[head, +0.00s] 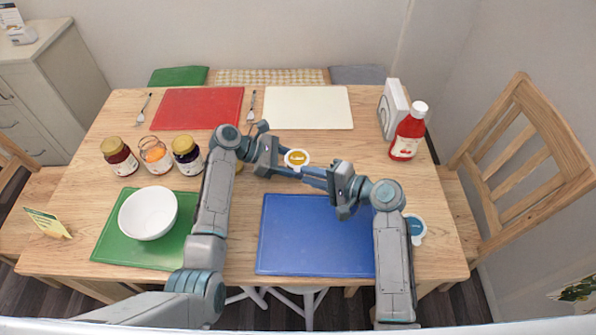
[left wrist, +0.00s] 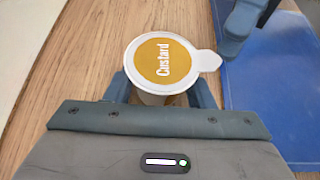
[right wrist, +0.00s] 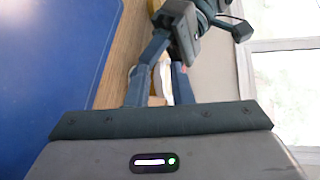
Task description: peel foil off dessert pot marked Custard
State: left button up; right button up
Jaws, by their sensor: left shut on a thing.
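The Custard pot (head: 297,158) is a small white pot with a yellow-orange lid label, upright near the middle of the table. In the left wrist view the pot (left wrist: 160,62) shows its printed lid and a pale foil tab (left wrist: 207,61) sticking out to the right. My left gripper (head: 287,168) is shut around the pot's sides, one finger on each side. My right gripper (head: 312,178) is close by on the tab side, above the blue mat's far edge. Its fingers (right wrist: 167,70) look apart, with part of the pot beyond them. The foil covers the pot.
A blue mat (head: 300,250) lies in front. A blue-labelled pot (head: 415,226) stands beside my right arm. A white bowl (head: 148,214) sits on a green mat, with several jars (head: 155,156) behind. A red bottle (head: 408,135) and white box (head: 392,108) stand back right.

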jog(key=shift+x, duration=1.3)
jog(key=shift+c, duration=0.3)
grip_shut()
